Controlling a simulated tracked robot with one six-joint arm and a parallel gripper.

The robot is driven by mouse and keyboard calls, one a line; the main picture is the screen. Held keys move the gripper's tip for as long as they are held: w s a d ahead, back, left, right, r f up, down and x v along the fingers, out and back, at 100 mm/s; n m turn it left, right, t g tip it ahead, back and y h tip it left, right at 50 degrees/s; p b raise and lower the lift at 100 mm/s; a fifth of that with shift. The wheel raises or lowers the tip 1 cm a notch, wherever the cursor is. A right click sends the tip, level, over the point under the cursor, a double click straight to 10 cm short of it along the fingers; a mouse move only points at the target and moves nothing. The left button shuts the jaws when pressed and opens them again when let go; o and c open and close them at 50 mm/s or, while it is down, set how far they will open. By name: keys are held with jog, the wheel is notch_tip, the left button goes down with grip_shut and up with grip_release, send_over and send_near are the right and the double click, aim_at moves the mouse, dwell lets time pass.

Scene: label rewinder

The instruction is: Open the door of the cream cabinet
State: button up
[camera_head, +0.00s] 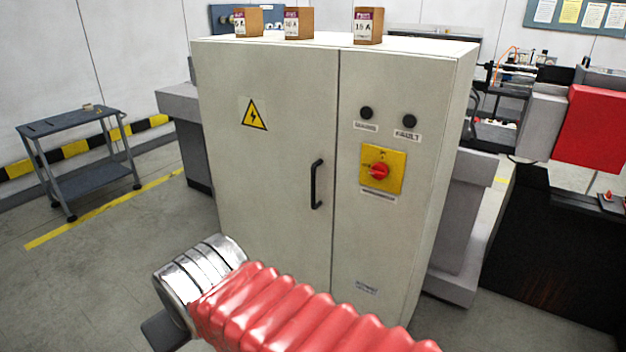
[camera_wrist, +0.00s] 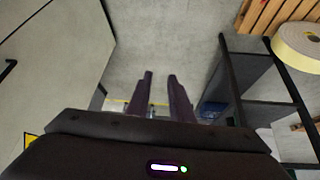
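The cream cabinet (camera_head: 270,150) stands upright in the middle of the head view. Its wide left door looks shut, with a thin seam along its right edge. A black vertical bar handle (camera_head: 316,184) sits near that seam. In the wrist view the cabinet (camera_wrist: 50,60) fills the left side, and the handle (camera_wrist: 8,72) shows at the far left edge. My gripper (camera_wrist: 160,76) has its two dark fingers apart with nothing between them. It is away from the handle, to its right in the wrist view. In the head view my red-sleeved arm crosses the bottom, and the fingers are not visible.
A yellow plate with a red rotary switch (camera_head: 380,170) is on the right panel. Three small boxes, one being this box (camera_head: 368,26), stand on top. A dark cart (camera_head: 78,150) is at left, machinery at right. The wrist view shows a rack (camera_wrist: 262,90) and a pale roll (camera_wrist: 299,46).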

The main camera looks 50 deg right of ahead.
jog(key=w+d+r+m+t+h, duration=0.1)
jog(key=w+d+m+t+h, duration=0.15)
jog(key=w+d, duration=0.8)
jog(key=m+t+h, duration=0.3)
jog(key=t+h, duration=0.3)
jog(key=t, duration=0.1)
send_near(314, 180)
jog(key=s, duration=0.3)
jog(key=shift+a+r+n+y, duration=0.15)
jog(key=shift+a+n+y, duration=0.1)
jog(key=shift+a, duration=0.25)
jog(key=shift+w, duration=0.15)
jog(key=x, duration=1.3)
jog(key=shift+w+d, duration=0.2)
jog(key=shift+w, duration=0.2)
jog(key=shift+c, duration=0.6)
